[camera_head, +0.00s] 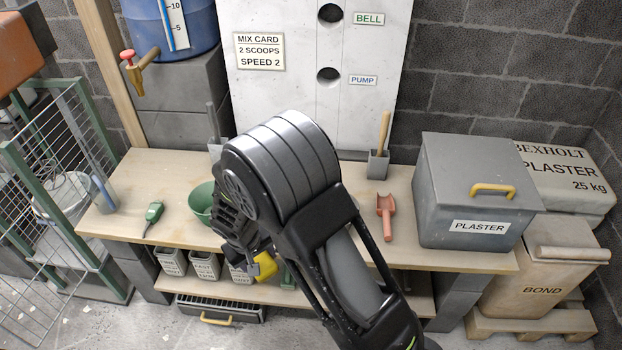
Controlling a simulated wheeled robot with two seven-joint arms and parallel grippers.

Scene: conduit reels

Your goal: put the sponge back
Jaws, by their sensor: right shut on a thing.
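My right arm reaches across the middle of the view, and my right gripper (246,254) hangs over the front edge of the bench. It is shut on a small yellow block, which looks like the sponge (264,267). Only part of the block shows, beneath the dark jaws, and my arm hides some of the bench behind it. I cannot tell which spot on the bench belongs to the sponge. My left gripper is not in view.
The wooden bench (150,175) holds a green bowl (201,203), a green handset (154,211), a red scoop (385,212) and a grey plaster bin (470,205). Small labelled tubs (205,266) stand on the shelf below. A wire gate (60,160) stands at the left.

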